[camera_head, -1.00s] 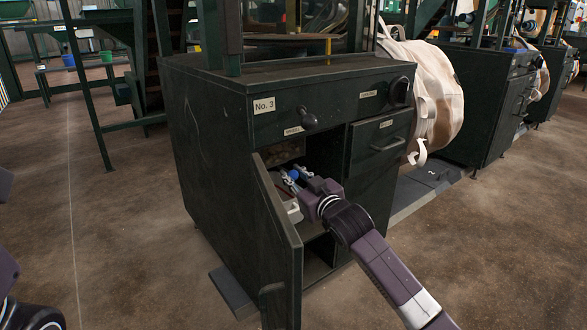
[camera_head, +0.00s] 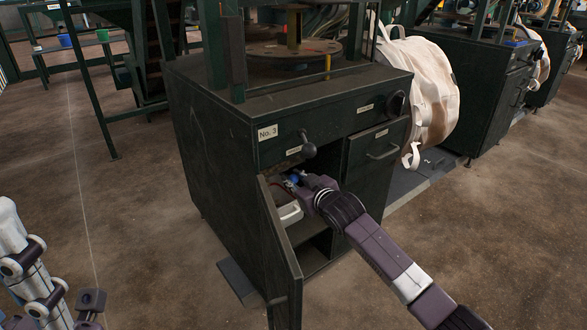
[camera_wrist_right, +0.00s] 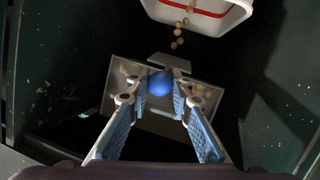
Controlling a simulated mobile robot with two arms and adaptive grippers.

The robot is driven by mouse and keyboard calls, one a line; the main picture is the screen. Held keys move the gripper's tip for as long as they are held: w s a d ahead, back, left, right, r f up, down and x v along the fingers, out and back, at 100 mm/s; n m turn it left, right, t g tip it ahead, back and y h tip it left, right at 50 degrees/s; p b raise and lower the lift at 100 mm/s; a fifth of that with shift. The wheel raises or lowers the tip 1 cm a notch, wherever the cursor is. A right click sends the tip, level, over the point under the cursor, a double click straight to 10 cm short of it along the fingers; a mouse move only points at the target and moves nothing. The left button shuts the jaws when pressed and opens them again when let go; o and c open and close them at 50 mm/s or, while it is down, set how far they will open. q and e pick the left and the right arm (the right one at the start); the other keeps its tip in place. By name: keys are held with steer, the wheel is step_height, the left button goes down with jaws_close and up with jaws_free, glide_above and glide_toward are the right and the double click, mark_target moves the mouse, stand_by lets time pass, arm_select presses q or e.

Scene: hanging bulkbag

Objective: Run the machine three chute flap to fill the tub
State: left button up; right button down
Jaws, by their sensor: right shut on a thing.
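Machine three is the dark green cabinet (camera_head: 215,150) labelled No. 3, with its lower door (camera_head: 283,240) open. Inside, my right gripper (camera_head: 297,181) is shut on the blue knob (camera_wrist_right: 160,84) of the chute flap, with a finger on each side. The pale flap plate (camera_wrist_right: 122,70) shows behind the knob. The white tub (camera_head: 289,213) stands inside the cabinet, below the gripper. In the wrist view, the tub's rim with a red line (camera_wrist_right: 205,14) is at the top, and beige pellets (camera_wrist_right: 178,40) form a line between chute and tub. My left gripper (camera_head: 60,300) is partly in view, lower left; its opening is unclear.
A black ball-ended lever (camera_head: 309,150) sits on the cabinet front above the opening. A white bulk bag (camera_head: 430,90) hangs behind the cabinet's right side. The concrete floor (camera_head: 130,220) at left is clear.

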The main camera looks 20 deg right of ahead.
steer(key=r+p, duration=0.1)
steer(key=p, duration=0.2)
steer(key=shift+w+g, duration=0.1)
steer(key=shift+g, duration=0.2)
steer(key=shift+a+f+p, duration=0.1)
steer(key=shift+f+p, duration=0.05)
steer(key=shift+p, duration=0.15)
steer(key=c, duration=1.7)
jaws_free()
steer(key=shift+c, duration=0.2)
steer(key=v, duration=1.2)
